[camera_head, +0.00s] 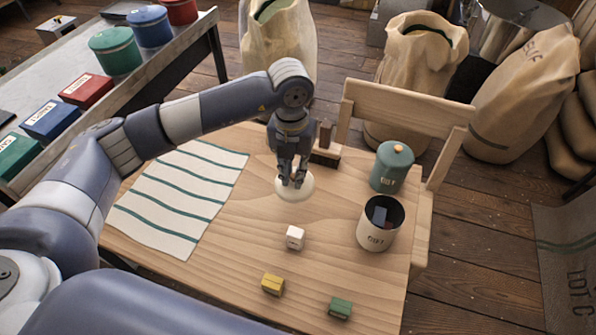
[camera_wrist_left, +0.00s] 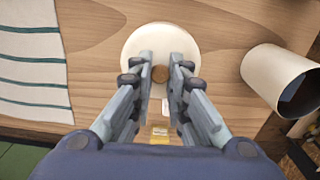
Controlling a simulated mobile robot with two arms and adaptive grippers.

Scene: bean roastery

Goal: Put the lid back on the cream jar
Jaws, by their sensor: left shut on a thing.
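The cream lid (camera_head: 303,189) is a pale round disc in the middle of the table. It also shows in the left wrist view (camera_wrist_left: 137,48), with its brown knob (camera_wrist_left: 160,74) between the fingertips. My left gripper (camera_head: 292,181) points down and is shut on the knob. I cannot tell whether the lid touches the table. The cream jar (camera_head: 371,237) stands upright and open to the right of the lid, with dark blue and red items inside. It shows partly in the left wrist view (camera_wrist_left: 264,76). My right gripper is not in view.
A lidded teal jar (camera_head: 389,172) stands behind the cream jar. White (camera_head: 295,237), yellow (camera_head: 273,284) and green (camera_head: 340,307) blocks lie toward the front. A striped cloth (camera_head: 182,197) covers the left. A brown wooden object (camera_head: 326,150) stands behind the gripper. Wood between lid and jar is clear.

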